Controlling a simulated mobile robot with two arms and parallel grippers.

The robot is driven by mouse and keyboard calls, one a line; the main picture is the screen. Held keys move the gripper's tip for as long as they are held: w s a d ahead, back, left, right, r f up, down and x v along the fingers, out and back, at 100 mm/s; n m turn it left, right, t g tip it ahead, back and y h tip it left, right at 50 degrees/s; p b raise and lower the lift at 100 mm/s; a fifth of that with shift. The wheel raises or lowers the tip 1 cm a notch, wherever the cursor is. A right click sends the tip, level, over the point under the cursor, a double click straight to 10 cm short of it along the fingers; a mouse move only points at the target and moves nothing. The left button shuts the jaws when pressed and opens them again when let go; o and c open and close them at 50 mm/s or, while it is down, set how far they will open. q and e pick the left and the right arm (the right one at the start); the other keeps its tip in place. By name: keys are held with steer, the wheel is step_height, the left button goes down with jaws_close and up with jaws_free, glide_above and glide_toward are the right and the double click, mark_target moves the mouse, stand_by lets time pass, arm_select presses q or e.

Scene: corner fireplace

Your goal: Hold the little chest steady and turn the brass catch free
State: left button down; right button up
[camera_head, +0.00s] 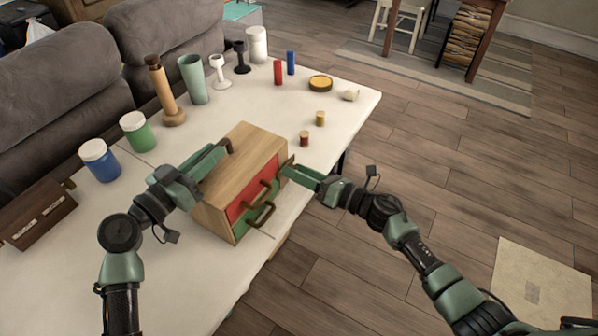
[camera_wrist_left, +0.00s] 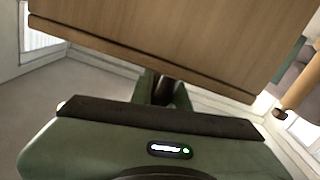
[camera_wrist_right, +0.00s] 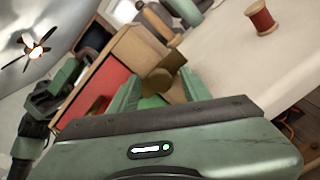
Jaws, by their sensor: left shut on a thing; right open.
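The little chest (camera_head: 240,158) stands on the white table. It has a wooden top, a red drawer front (camera_head: 262,180) and a green one (camera_head: 258,212) with dark handles. My left gripper (camera_head: 221,150) is shut on a dark handle at the chest's far left side; the handle shows between its fingers in the left wrist view (camera_wrist_left: 165,86). My right gripper (camera_head: 290,170) is open at the front's right end. In the right wrist view a brass-coloured catch (camera_wrist_right: 162,76) lies between its fingers; contact cannot be told. The catch is largely hidden in the head view.
Small spools (camera_head: 304,139) stand right of the chest. Cups, jars and a wooden bottle (camera_head: 167,95) line the table's back. A brown box (camera_head: 36,214) stands at the left. The table's right edge is close to the chest; a grey sofa (camera_head: 60,90) is behind.

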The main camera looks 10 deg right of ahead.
jaws_close()
steer(key=shift+m, duration=0.3)
steer(key=m, duration=0.3)
steer(key=shift+m, duration=0.3)
steer(key=m, duration=0.4)
steer(key=shift+m, duration=0.3)
steer(key=m, duration=0.4)
steer(key=shift+m, duration=0.3)
steer(key=shift+f+m, duration=0.1)
steer(key=shift+m, duration=2.1)
